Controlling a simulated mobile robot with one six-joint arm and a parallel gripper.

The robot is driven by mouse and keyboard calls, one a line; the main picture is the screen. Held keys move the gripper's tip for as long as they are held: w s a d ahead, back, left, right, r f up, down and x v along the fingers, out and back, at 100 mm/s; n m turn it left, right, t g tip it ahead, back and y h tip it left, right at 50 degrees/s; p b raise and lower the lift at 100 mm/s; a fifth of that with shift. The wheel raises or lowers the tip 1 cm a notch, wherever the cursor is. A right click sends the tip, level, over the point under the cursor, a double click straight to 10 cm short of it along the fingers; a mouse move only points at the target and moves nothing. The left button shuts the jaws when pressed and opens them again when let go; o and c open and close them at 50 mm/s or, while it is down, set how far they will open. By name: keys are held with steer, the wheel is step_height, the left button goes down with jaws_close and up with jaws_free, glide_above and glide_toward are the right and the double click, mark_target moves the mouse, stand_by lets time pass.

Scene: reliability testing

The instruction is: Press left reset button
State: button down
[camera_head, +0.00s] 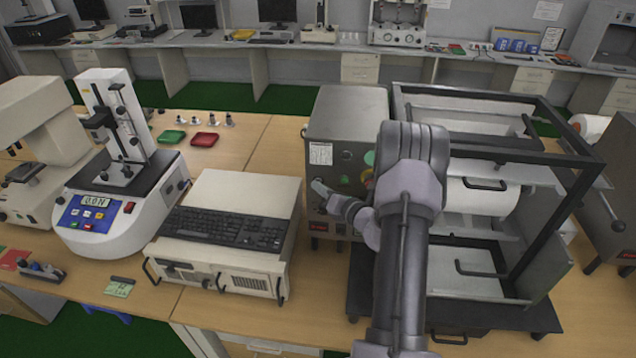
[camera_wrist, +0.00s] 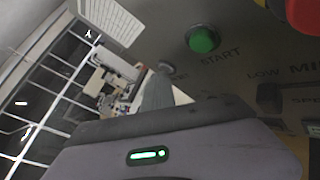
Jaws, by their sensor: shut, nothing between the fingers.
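The control panel (camera_head: 340,165) is on the front of a grey metal box left of the black-framed machine. It carries a green button (camera_head: 345,180), which shows in the wrist view (camera_wrist: 203,38) labelled START. No reset label can be read for certain; a small round grey part (camera_wrist: 166,68) lies left of START in the wrist view, partly beside my gripper. My gripper (camera_head: 321,188) is shut and empty, at the panel's lower left, left of the green button; in the wrist view its fingers (camera_wrist: 158,92) point toward the panel. Contact cannot be told.
A red emergency button (camera_wrist: 303,14) is right of START. The black-framed machine (camera_head: 470,240) stands close right of my arm. A beige computer with a keyboard (camera_head: 222,228) stands left of the panel. Red and green trays (camera_head: 205,139) lie behind it. Some bare table separates them.

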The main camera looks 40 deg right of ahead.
stand_by(0.3)
steer(key=shift+s+a, duration=0.55)
steer(key=shift+a, duration=0.05)
steer(key=s+a+b, duration=0.1)
steer(key=s+a, duration=0.2)
steer(key=shift+s+a, duration=0.1)
steer(key=shift+a, duration=0.3)
stand_by(0.6)
